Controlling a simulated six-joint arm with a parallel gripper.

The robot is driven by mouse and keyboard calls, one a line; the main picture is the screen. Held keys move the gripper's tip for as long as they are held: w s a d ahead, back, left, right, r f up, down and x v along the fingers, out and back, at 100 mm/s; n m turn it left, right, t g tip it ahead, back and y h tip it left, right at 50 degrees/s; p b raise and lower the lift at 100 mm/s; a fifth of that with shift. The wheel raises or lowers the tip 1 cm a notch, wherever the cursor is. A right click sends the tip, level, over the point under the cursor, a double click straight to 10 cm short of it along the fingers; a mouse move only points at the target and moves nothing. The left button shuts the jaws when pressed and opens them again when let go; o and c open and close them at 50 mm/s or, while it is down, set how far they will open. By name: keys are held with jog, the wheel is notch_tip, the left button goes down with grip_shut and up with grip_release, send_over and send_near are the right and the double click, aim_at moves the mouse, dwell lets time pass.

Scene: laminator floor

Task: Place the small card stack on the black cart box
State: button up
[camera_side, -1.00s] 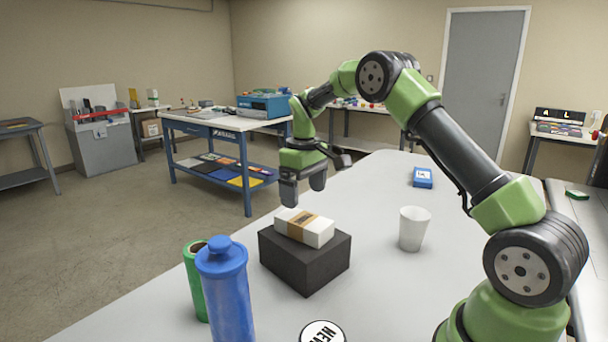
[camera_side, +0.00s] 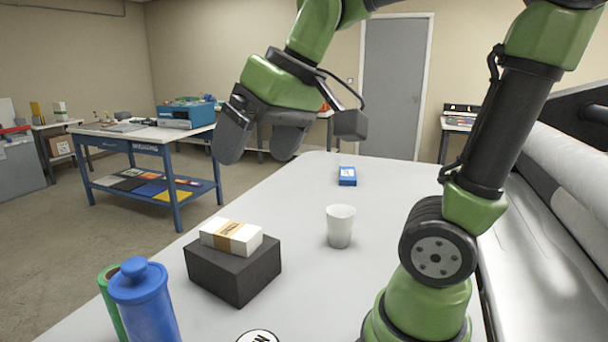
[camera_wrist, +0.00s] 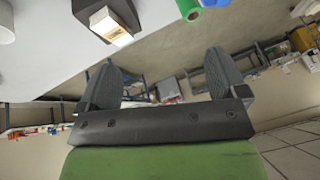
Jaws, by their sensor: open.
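The small card stack (camera_side: 231,237) is white with a tan paper band. It lies flat on top of the black cart box (camera_side: 232,274), which stands on the grey-white table. In the wrist view the card stack (camera_wrist: 112,26) and the black box (camera_wrist: 92,8) show at the top edge, beyond the fingers. My gripper (camera_side: 258,150) is open and empty, raised well above the table and apart from the stack. Its two spread fingers also show in the wrist view (camera_wrist: 162,75), with nothing between them.
A blue bottle (camera_side: 144,303) and a green cylinder (camera_side: 112,300) stand left of the box. A white cup (camera_side: 340,226) stands to its right. A small blue box (camera_side: 347,176) lies farther back. A round labelled disc (camera_side: 259,337) is at the front edge. The table's middle is mostly clear.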

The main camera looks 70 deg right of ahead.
jog(key=s+a+f+m+t, duration=0.1)
jog(key=s+a+f, duration=0.1)
jog(key=s, duration=0.5)
jog(key=shift+a+f+t+y, duration=0.2)
jog(key=shift+f+t+y, duration=0.05)
jog(key=shift+t+y, duration=0.15)
